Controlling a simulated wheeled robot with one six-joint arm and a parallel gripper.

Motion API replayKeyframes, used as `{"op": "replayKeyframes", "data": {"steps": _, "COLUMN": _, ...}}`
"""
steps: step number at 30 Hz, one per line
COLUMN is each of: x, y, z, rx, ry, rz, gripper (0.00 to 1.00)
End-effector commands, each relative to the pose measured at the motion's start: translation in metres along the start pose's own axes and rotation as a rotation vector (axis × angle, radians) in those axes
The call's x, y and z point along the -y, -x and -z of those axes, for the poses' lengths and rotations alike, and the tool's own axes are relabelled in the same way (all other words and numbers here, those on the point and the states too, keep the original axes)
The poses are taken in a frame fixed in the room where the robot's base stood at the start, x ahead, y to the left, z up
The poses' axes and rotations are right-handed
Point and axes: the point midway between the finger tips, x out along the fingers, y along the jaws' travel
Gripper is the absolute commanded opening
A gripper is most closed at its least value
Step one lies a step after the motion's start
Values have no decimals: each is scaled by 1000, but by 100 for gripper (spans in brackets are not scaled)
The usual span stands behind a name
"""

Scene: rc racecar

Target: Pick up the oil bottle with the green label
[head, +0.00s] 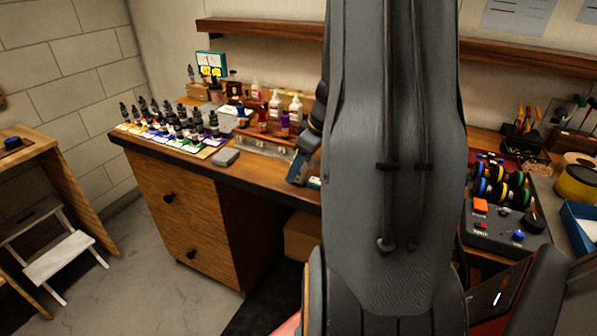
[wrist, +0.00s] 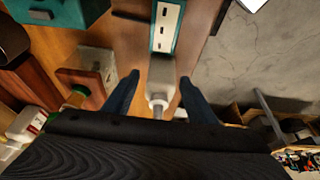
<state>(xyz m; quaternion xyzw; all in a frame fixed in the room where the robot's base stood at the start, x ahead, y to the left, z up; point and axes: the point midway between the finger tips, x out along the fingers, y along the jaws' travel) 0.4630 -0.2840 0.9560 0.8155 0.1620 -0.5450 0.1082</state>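My gripper (wrist: 158,92) is open in the wrist view, with one blue finger on each side of a small pale bottle (wrist: 162,76) with a narrow white nozzle. Gaps show between the bottle and both fingers. A teal piece with a white, dark-marked panel (wrist: 167,28) shows just beyond the bottle; I cannot tell whether it is the bottle's label or a separate thing. No green label can be read for certain. In the head view my gripper (head: 301,168) is over the bench's front edge, and my arm hides much of that area.
The wooden bench (head: 265,186) carries several dark dropper bottles (head: 175,120) at left and white bottles with red labels (head: 275,106) further back. A white red-labelled bottle (wrist: 27,124) is at left in the wrist view. Open floor (wrist: 265,60) lies to its right.

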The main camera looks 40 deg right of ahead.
Motion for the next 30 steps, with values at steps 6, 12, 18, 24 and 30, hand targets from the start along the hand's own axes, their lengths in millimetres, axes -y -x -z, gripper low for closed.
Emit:
{"op": "replayKeyframes", "data": {"steps": 6, "x": 0, "y": 0, "z": 0, "rx": 0, "ry": 1, "rz": 0, "gripper": 14}}
{"op": "replayKeyframes", "data": {"steps": 12, "x": 0, "y": 0, "z": 0, "rx": 0, "ry": 1, "rz": 0, "gripper": 8}}
{"op": "replayKeyframes", "data": {"steps": 18, "x": -1, "y": 9, "z": 4, "rx": -2, "ry": 3, "rz": -3, "gripper": 8}}
{"op": "replayKeyframes", "data": {"steps": 24, "x": -2, "y": 38, "z": 17, "rx": -3, "ry": 4, "rz": -6, "gripper": 8}}
{"op": "replayKeyframes", "data": {"steps": 30, "x": -1, "y": 71, "z": 30, "rx": -2, "ry": 3, "rz": -4, "gripper": 8}}
